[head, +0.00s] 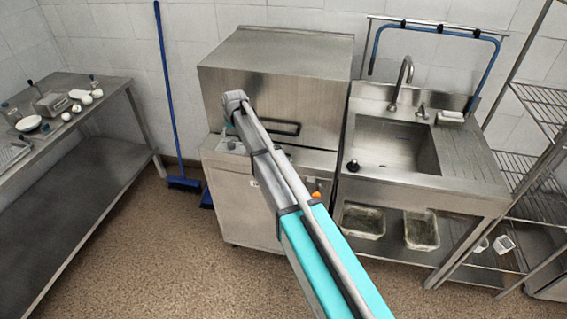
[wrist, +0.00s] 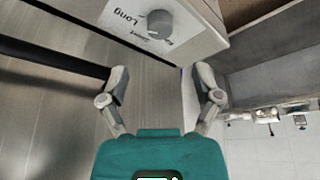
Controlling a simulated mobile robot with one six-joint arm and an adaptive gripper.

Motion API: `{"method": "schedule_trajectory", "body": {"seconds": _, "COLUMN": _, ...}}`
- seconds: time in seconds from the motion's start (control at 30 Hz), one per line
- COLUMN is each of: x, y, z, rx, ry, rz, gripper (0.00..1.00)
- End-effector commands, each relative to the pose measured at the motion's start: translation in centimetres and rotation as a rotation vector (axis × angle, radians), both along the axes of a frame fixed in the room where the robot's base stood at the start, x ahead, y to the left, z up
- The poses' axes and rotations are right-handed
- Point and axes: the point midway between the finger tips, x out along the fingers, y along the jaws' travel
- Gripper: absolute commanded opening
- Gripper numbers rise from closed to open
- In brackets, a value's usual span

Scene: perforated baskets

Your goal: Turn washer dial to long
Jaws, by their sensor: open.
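The washer (head: 275,75) is a stainless steel hood-type machine against the back wall in the head view. In the wrist view its dial (wrist: 160,22) is a grey round knob on a pale panel, at the top of the picture. The word "Long" is printed to the left of the dial, with "Short" and another partly hidden label near its lower side. My gripper (wrist: 163,85) is open and empty, its two fingers spread below the dial and apart from it. In the head view my arm hides part of the washer's front, and the fingers are hard to make out.
A dark handle bar (head: 268,126) runs across the washer's front. A sink unit (head: 470,150) stands to the right, with a wire rack (head: 540,105) beyond it. A steel table (head: 90,95) with small dishes is at the left. A blue broom (head: 167,90) leans on the wall.

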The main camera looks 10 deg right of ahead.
Motion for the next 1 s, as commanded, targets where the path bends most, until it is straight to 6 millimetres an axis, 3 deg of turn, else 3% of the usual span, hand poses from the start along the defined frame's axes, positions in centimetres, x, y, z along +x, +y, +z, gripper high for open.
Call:
{"method": "schedule_trajectory", "body": {"seconds": 0.57, "x": -1.9, "y": -0.9, "z": 5.3, "rx": 0.000, "ry": 0.000, "rz": 0.000, "gripper": 0.82}}
{"method": "schedule_trajectory", "body": {"seconds": 1.0, "x": -6.3, "y": -5.4, "z": 3.2, "rx": -0.014, "ry": 0.051, "rz": -0.056, "gripper": 0.82}}
